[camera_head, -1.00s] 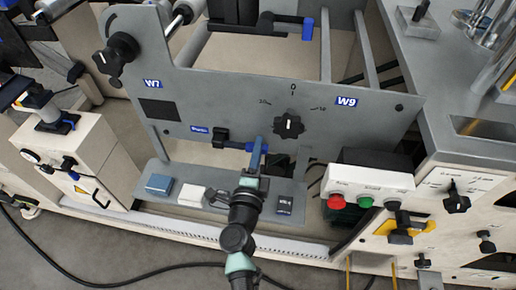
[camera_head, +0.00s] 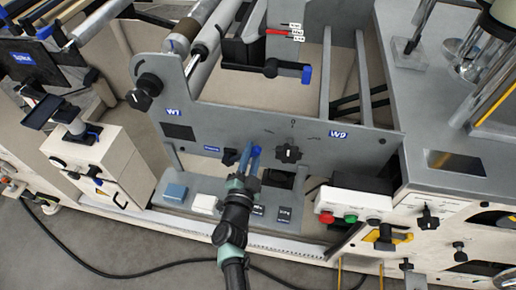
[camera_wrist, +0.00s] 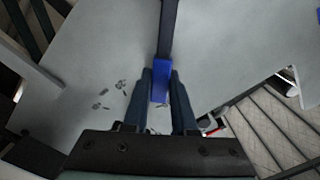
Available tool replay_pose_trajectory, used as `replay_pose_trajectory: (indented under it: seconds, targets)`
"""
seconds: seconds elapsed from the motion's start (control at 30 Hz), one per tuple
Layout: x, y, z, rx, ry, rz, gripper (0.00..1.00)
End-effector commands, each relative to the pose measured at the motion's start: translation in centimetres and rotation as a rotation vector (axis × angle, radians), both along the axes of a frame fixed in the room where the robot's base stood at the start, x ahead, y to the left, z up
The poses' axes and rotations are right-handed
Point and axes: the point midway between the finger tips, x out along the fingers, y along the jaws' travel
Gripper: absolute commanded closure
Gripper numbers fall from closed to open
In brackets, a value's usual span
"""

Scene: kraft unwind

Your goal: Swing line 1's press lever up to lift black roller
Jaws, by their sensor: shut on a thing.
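The press lever is a black bar with a blue end, mounted on the grey side plate beside a small blue label (camera_head: 211,149). Its black hub (camera_head: 230,157) shows left of my gripper (camera_head: 254,151). My gripper is shut on the lever's blue end, which sits between the fingers in the wrist view (camera_wrist: 160,82). The black bar (camera_wrist: 168,30) runs up from there. In the head view the fingers partly hide the lever, so its exact angle is hard to read. I cannot clearly pick out the black roller.
Right of my gripper is a black knob (camera_head: 288,153). A second blue-ended black lever (camera_head: 285,70) is higher up, below a red pointer (camera_head: 280,32). A control box (camera_head: 352,207) with red and green buttons stands at right.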

Motion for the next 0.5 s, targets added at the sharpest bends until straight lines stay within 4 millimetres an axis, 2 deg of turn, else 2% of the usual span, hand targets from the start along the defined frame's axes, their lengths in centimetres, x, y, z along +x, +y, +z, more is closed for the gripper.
replay_pose_trajectory:
  seconds: [0.03, 0.1, 0.5]
  targets:
    - [0.2, 0.7, 1.3, -0.047, 0.008, 0.006, 1.0]
    - [0.4, 1.2, 1.7, -0.112, 0.024, 0.007, 1.0]
    - [1.2, 4.2, 3.1, -0.453, 0.114, 0.006, 1.0]
